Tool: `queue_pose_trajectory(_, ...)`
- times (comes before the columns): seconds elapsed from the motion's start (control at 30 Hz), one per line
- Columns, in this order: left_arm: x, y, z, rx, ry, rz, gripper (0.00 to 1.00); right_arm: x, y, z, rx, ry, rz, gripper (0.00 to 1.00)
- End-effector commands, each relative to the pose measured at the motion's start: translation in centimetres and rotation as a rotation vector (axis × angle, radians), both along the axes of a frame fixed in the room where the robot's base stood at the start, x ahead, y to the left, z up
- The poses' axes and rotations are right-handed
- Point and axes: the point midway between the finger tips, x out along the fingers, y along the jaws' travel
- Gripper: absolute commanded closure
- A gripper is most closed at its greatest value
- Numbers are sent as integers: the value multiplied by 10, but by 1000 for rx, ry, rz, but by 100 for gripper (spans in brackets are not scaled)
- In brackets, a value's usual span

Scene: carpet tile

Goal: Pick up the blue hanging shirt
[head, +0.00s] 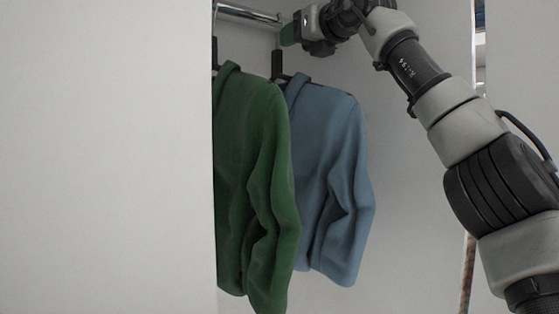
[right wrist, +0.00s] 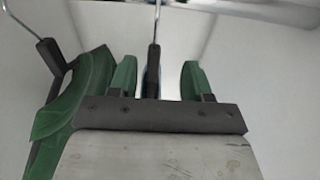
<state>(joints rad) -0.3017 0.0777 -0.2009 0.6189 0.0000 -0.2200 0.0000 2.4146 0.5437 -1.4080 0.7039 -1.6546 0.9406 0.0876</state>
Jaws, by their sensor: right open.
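The blue shirt (head: 328,170) hangs on a dark hanger from the metal rail, to the right of a green shirt (head: 250,170) that partly covers it in the head view. My right gripper (head: 289,35) is up by the rail, above the blue shirt's hanger. In the right wrist view its two green fingers (right wrist: 155,82) are apart. A dark hanger stem (right wrist: 154,62) stands between them in that picture, with a sliver of blue below it. My left gripper is not in view.
The metal rail (head: 248,14) runs along the top of the white closet. A white panel (head: 105,160) fills the left of the head view. The green shirt's hanger (right wrist: 50,52) is close to the left of my right gripper in the wrist view.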

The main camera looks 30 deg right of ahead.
Motion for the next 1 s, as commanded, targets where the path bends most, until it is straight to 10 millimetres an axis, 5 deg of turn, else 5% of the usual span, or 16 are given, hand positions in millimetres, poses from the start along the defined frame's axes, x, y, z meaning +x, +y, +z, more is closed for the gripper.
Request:
queue_pose_trajectory(0.6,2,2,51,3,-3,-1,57,69,14,-2,3,0,3,51)
queue_pose_trajectory(0.93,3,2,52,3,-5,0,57,75,15,-6,3,-1,3,51)
queue_pose_trajectory(1.0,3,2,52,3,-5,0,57,75,15,-6,4,0,3,60)
